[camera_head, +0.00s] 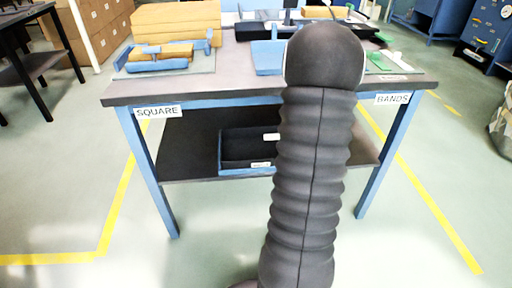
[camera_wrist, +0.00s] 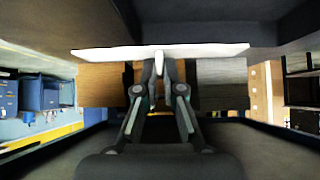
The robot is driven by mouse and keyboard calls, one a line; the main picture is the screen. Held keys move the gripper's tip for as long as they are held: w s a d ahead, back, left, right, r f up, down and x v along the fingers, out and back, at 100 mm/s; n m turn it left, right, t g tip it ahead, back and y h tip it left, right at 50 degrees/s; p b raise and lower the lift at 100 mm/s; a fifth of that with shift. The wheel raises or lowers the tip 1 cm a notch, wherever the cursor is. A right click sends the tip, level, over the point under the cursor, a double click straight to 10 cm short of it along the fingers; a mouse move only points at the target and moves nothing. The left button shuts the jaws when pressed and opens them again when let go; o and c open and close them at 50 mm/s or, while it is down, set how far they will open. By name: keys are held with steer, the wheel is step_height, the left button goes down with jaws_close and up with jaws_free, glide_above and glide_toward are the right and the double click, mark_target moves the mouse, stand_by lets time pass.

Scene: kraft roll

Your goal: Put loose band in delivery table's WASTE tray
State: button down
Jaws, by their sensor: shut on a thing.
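My gripper (camera_wrist: 159,72) shows in the wrist view with its two fingers drawn together. A small pale piece (camera_wrist: 159,61) shows between the fingertips; I cannot tell whether it is the loose band. A long white strip (camera_wrist: 110,54) lies across the view just beyond the tips; I cannot tell whether they touch it. In the head view my dark arm hides my gripper and the middle of a table (camera_head: 240,101) labelled SQUARE and BANDS. A dark tray (camera_head: 233,148) with pale labels stands on the lower shelf, partly behind my arm. No WASTE label is readable.
On the tabletop, a wooden block sits in a blue fixture (camera_head: 160,65) at left, before a cardboard-coloured stack (camera_head: 178,20). A blue item (camera_head: 267,58) and green item (camera_head: 380,62) flank my arm. Another dark table (camera_head: 25,50) stands at far left. The floor beside the table is clear.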

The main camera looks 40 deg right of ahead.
steer(key=w+a+f+b, duration=0.1)
steer(key=w+a+f, duration=0.1)
steer(key=w, duration=0.1)
steer(key=w+a+f+b, duration=0.1)
steer(key=w+a+f, duration=0.1)
steer(key=w, duration=0.1)
steer(key=w+a+f+b, duration=0.1)
steer(key=w+a+f, duration=0.1)
steer(key=shift+w+a+f+b, duration=0.15)
steer(key=shift+w+a+b, duration=0.2)
steer(key=shift+w, duration=0.05)
steer(key=shift+f, duration=1.95)
steer(key=shift+b, duration=0.35)
steer(key=shift+f, duration=0.2)
steer(key=c, duration=1.3)
jaws_free()
steer(key=shift+r, duration=0.1)
